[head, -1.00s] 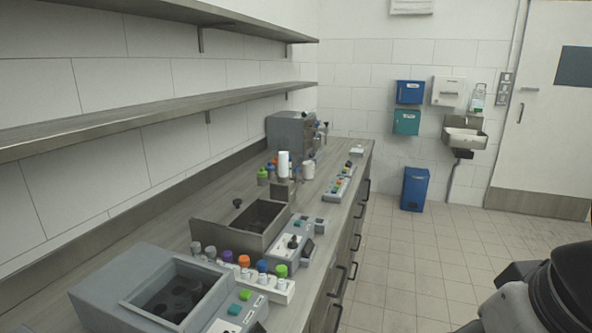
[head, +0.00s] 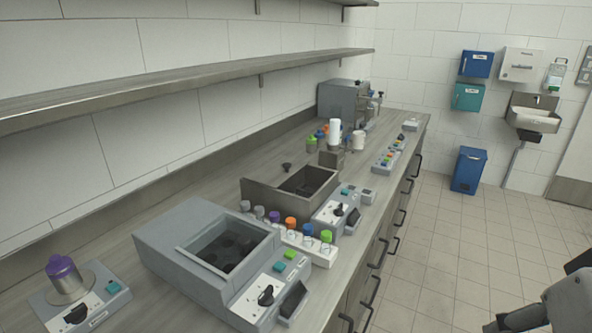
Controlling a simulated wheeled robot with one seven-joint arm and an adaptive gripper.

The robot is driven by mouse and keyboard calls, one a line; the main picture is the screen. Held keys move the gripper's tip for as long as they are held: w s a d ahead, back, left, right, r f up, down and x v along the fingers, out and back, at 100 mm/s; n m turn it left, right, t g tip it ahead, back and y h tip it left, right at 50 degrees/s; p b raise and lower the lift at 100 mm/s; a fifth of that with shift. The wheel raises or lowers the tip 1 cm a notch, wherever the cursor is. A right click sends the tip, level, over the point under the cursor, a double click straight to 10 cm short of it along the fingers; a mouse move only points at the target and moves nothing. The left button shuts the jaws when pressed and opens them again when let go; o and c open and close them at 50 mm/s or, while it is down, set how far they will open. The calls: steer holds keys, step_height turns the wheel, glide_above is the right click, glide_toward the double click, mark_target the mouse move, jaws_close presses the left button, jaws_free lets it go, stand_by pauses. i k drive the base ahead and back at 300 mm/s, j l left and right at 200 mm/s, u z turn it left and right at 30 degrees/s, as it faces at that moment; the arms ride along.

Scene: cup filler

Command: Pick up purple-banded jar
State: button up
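A small jar (head: 66,279) with a purple top stands upright on a grey device with a white panel, at the lower left of the head view. It is the thing that best matches the purple-banded jar. Its lower part looks metallic grey. Part of my dark and grey arm shows at the lower right corner, far to the right of the jar and off the counter. My gripper's fingers cannot be made out in the frame.
A grey device with a square well (head: 205,217) stands right of the jar. Behind it are a rack of coloured-cap tubes (head: 322,256), an open metal basin (head: 262,197) and a grey machine (head: 340,101). A shelf (head: 190,82) overhangs the counter.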

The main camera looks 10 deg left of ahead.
mark_target(67, 281)
steer(key=u, duration=1.8)
steer(key=j, duration=0.15)
steer(key=z, duration=0.05)
